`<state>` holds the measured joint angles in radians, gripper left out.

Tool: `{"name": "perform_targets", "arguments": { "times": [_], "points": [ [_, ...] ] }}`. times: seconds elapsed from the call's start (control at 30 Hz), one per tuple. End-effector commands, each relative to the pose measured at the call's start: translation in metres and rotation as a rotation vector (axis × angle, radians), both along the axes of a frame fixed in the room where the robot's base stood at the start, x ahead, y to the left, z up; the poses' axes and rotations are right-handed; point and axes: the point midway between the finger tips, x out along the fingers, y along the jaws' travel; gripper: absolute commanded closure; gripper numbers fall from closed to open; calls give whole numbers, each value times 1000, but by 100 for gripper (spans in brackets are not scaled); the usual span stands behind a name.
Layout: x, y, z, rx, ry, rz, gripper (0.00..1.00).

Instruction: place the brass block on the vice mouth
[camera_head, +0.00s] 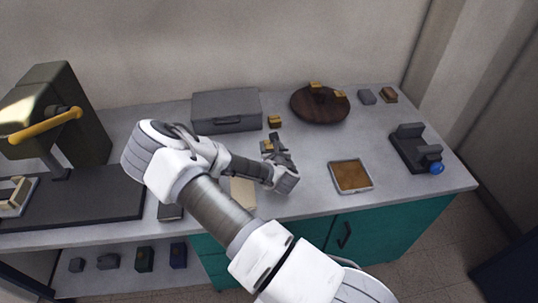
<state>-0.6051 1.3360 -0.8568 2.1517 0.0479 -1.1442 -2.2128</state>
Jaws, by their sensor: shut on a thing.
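The dark vice (408,148) stands at the right end of the bench, with a blue knob (436,168) at its near side. Its mouth shows no block in it. My gripper (270,149) is over the middle of the bench, left of the vice. It is shut on a small brass-coloured block (267,147), partly hidden by the fingers. I cannot tell how high it is above the bench. Another brass-coloured block (274,122) lies behind the gripper, beside the grey case. Two more brass-coloured pieces (316,85) sit on a round brown plate.
The grey case (226,108) and round brown plate (302,106) stand at the back. A shallow tray with a brown inside (334,175) lies between gripper and vice. A grey block (367,97) and brown block (389,95) are at back right. A large machine (52,105) fills the left.

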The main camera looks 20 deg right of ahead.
Motion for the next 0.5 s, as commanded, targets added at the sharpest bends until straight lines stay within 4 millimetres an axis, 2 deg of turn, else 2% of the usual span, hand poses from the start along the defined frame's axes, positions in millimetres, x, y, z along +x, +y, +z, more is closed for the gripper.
{"name": "perform_targets", "arguments": {
  "times": [0.17, 0.4, 0.5],
  "points": [
    [4, 5, -6, 1, -2, 0, 100],
    [3, 4, -37, 0, -1, -1, 100],
    [4, 4, -43, -1, -3, -1, 100]
  ]
}}
